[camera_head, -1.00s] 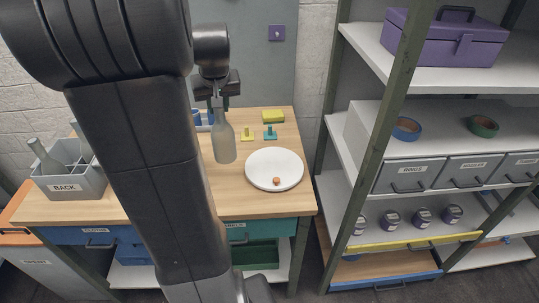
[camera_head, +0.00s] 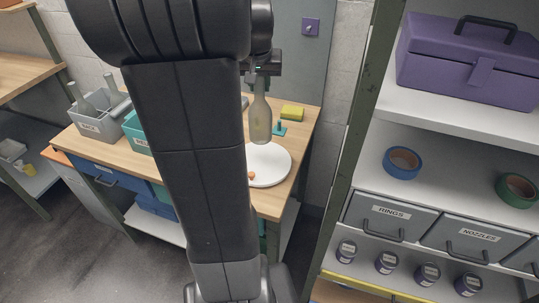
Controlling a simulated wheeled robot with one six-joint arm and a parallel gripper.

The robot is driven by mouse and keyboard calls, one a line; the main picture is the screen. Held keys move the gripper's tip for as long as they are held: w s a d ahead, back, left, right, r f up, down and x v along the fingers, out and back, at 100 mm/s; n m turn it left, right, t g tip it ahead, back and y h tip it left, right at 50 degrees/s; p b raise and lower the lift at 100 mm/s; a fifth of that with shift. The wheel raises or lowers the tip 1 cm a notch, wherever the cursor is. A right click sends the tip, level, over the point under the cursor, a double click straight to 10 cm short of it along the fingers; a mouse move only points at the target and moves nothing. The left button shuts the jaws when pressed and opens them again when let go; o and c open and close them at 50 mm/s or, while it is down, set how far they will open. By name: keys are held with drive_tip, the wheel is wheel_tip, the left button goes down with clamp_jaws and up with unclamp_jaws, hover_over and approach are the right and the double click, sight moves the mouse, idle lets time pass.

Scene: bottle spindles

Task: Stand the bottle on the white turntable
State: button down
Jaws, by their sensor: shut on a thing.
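My gripper (camera_head: 262,75) is shut on the neck of a pale, see-through bottle (camera_head: 260,122) and holds it upright. The bottle's lower end overlaps the far edge of the white turntable (camera_head: 274,173) in the picture; I cannot tell how high above it the bottle hangs. The turntable lies flat on the wooden workbench and carries a small orange-brown piece (camera_head: 251,176) near its left side. My arm hides the turntable's left edge and much of the bench.
A grey crate (camera_head: 92,128) with bottles and a teal bin (camera_head: 137,138) stand at the bench's left. A yellow block (camera_head: 292,112) and a teal peg piece (camera_head: 280,129) lie behind the turntable. A tall shelf (camera_head: 353,150) with a purple toolbox (camera_head: 466,67) rises close on the right.

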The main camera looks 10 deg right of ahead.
sight(260, 112)
wheel_tip(260, 112, down, 10)
drive_tip(key=shift+r+p, duration=0.15)
drive_tip(key=shift+p, duration=0.3)
drive_tip(key=shift+f, duration=0.2)
drive_tip(key=c, duration=1.2)
unclamp_jaws()
drive_tip(key=shift+o, duration=0.2)
drive_tip(key=shift+a+r, duration=0.1)
drive_tip(key=shift+r, duration=0.35)
drive_tip(key=v, duration=1.1)
drive_tip(key=shift+s+r+b, duration=0.2)
drive_tip(key=shift+r+b, duration=0.05)
drive_tip(key=shift+b, duration=0.2)
